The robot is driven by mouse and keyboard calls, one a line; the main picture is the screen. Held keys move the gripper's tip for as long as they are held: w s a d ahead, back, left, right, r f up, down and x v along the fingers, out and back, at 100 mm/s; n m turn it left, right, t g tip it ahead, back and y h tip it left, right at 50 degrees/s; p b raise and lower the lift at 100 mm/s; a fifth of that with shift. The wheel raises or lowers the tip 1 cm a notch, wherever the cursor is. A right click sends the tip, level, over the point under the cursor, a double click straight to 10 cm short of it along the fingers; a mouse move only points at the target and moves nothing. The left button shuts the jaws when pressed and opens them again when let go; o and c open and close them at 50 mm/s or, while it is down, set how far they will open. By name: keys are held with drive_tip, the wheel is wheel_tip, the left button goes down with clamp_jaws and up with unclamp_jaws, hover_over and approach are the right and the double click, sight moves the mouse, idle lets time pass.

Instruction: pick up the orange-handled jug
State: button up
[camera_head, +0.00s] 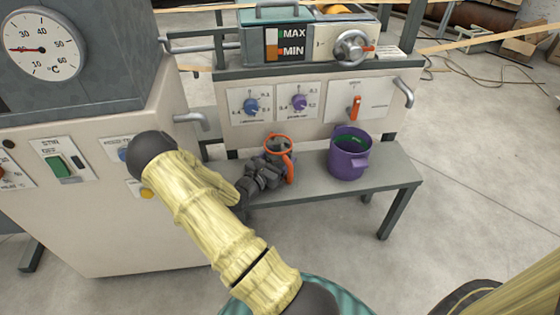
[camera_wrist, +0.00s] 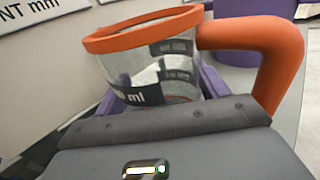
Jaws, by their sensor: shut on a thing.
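The orange-handled jug (camera_head: 278,145) is above the grey bench, left of the purple bucket. It has a clear body with dark markings, an orange rim and an orange handle on its right side. It also shows close up in the wrist view (camera_wrist: 150,75), slightly tilted in the picture, with its lower part hidden behind my gripper. My gripper (camera_head: 266,172) is shut on the jug. The fingertips are mostly hidden by the jug and the gripper's own body. I cannot tell whether the jug's base touches the bench.
The purple bucket (camera_head: 348,153) stands on the grey bench (camera_head: 375,182) to the right of the jug. A control panel (camera_head: 325,103) with knobs and an orange lever rises behind. A large machine cabinet (camera_head: 85,220) stands at the left.

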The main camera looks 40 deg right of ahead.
wheel_tip(320, 180, up, 10)
drive_tip(key=p, duration=0.4)
drive_tip(key=shift+p, duration=0.4)
